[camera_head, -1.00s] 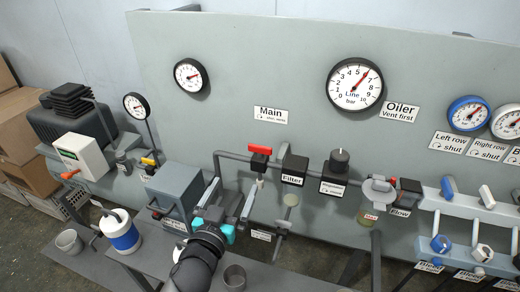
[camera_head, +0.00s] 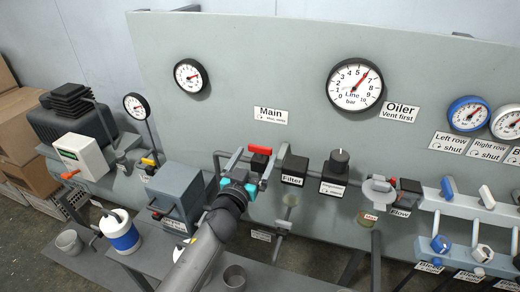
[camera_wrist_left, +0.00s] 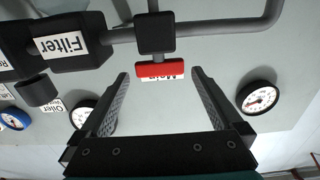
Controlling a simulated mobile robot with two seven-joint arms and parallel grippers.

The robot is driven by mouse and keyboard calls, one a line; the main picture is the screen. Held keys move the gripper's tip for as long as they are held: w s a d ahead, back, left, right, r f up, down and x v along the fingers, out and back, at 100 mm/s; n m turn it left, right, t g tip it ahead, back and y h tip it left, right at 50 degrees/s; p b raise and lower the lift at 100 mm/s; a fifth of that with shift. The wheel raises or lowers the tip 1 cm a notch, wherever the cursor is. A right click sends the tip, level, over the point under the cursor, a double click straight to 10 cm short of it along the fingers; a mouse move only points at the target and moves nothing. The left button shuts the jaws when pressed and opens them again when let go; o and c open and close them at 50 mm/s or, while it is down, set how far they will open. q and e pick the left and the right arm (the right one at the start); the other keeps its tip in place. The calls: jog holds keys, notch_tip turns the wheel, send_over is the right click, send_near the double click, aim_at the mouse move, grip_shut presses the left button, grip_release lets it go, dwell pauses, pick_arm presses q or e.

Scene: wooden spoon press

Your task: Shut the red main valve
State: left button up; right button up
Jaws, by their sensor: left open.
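The red main valve handle (camera_head: 260,150) sits on a grey pipe below the Main label (camera_head: 270,115), left of the Filter block. It lies level across the pipe in the head view. In the left wrist view the red handle (camera_wrist_left: 163,70) shows ahead, between the finger lines and beyond the tips, with its black body (camera_wrist_left: 155,33) above it. My left gripper (camera_head: 245,172) is just in front and to the left of the handle. It is open and empty; its fingers (camera_wrist_left: 160,85) stand on either side of the handle's line. My right gripper is not in view.
The Filter block (camera_head: 294,170) and a black-knobbed regulator (camera_head: 336,165) stand close to the right. A grey box (camera_head: 172,195) stands to the left. The line gauge (camera_head: 355,83) is above.

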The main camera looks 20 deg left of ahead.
aim_at(259, 151)
pick_arm(q)
jog(key=shift+w+d, duration=0.1)
jog(key=shift+w, duration=2.1)
jog(key=c, duration=1.1)
